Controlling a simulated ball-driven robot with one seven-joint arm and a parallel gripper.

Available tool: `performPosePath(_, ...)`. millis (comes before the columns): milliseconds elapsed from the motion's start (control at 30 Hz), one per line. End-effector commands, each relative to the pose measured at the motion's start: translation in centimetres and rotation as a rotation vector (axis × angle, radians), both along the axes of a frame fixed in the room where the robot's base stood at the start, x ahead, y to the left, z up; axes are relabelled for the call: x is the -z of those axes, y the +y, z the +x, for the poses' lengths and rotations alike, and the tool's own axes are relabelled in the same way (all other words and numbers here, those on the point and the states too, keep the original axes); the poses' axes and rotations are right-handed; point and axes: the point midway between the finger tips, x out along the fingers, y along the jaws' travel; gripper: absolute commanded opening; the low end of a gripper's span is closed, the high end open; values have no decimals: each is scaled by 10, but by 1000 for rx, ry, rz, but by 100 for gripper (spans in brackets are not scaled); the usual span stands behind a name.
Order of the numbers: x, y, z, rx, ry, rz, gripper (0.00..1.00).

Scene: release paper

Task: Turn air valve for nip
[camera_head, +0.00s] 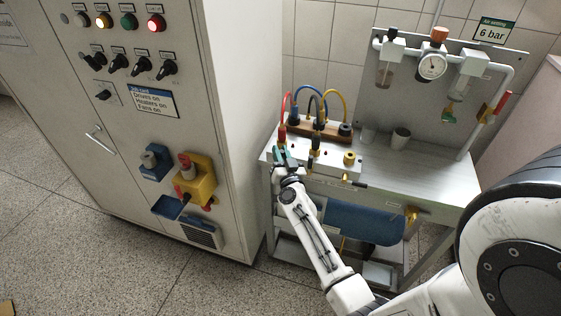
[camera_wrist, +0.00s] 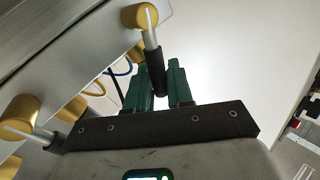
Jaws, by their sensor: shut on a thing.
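A white valve block (camera_head: 330,158) stands on the front left of the metal bench, with brass valves and black-gripped levers. My gripper (camera_head: 284,157) is at the left end of this block. In the wrist view its green fingers (camera_wrist: 160,88) are closed around the black grip of a valve lever (camera_wrist: 153,58), whose brass hub (camera_wrist: 141,16) is at the top. A second brass valve (camera_wrist: 20,117) with a similar lever is at the left. In the head view another lever (camera_head: 353,183) sticks out at the block's right. No valve label is readable, so I cannot tell which is nip.
A wooden rack (camera_head: 322,129) with red, blue and yellow hoses stands behind the block. A pressure gauge (camera_head: 432,66) hangs on the back panel. A control cabinet (camera_head: 130,100) stands close at the left.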

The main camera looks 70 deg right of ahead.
Motion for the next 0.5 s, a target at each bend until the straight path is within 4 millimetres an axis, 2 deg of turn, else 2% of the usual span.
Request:
performPosePath(33,11,0,-1,0,-35,-1,0)
performPosePath(500,15,-1,-17,0,-339,24,0)
